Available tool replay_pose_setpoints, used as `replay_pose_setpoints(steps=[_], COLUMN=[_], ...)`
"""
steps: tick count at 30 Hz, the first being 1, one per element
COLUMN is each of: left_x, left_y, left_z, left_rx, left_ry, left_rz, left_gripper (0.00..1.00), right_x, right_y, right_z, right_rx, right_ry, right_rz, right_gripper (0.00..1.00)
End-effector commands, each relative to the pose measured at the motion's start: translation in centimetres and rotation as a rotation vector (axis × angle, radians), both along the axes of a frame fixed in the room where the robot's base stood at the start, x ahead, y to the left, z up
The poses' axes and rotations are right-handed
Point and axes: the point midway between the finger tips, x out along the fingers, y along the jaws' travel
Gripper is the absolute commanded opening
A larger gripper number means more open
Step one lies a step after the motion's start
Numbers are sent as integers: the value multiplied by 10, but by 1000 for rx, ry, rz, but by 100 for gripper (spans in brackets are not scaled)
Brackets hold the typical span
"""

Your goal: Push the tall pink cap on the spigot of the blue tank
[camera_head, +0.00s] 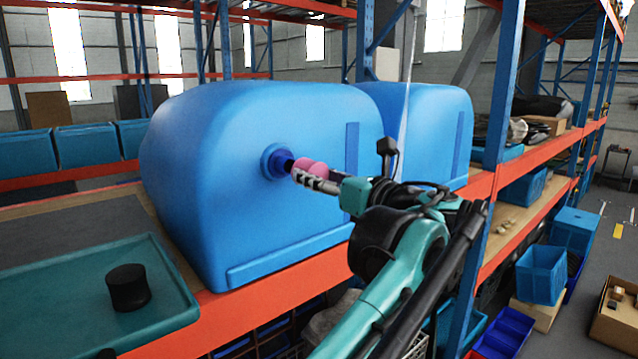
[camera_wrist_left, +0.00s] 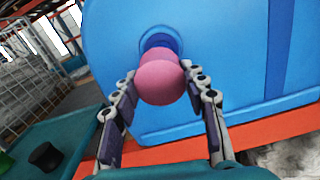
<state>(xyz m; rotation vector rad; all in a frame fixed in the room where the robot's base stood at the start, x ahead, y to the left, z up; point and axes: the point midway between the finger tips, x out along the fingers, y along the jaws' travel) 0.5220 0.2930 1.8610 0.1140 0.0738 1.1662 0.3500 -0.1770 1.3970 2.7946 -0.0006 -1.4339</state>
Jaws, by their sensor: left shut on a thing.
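The blue tank (camera_head: 200,130) stands on the shelf, with its round blue spigot (camera_head: 274,161) facing my arm. The spigot also shows in the left wrist view (camera_wrist_left: 158,42), behind the cap. The pink cap (camera_head: 308,168) is between the fingers of my left gripper (camera_head: 301,174), in line with the spigot. In the left wrist view my left gripper (camera_wrist_left: 160,72) has one finger on each side of the cap (camera_wrist_left: 160,85). A short dark neck shows between the spigot's collar and the cap. I cannot tell whether the cap sits over its end. My right gripper is out of view.
A teal tray (camera_head: 60,275) on the shelf at the left holds a black cap (camera_head: 127,288). A second blue tank (camera_head: 430,125) stands to the right, beside a blue rack post (camera_head: 500,80). An orange shelf beam (camera_head: 270,300) runs below the tank.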

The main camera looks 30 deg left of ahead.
Motion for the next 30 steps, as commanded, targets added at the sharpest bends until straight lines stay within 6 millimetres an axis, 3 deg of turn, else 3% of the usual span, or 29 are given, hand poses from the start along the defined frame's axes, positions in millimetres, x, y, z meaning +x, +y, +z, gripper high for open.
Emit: replay_pose_setpoints(steps=[15, 30], left_x=[14, 17], left_y=[35, 41], left_z=[0, 0], left_rx=[-2, -2], left_ry=[1, 1], left_rz=[2, 0], left_gripper=[14, 14], right_x=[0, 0], right_y=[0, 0], right_z=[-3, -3], right_rx=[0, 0], right_ry=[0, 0], right_rz=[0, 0], right_gripper=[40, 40])
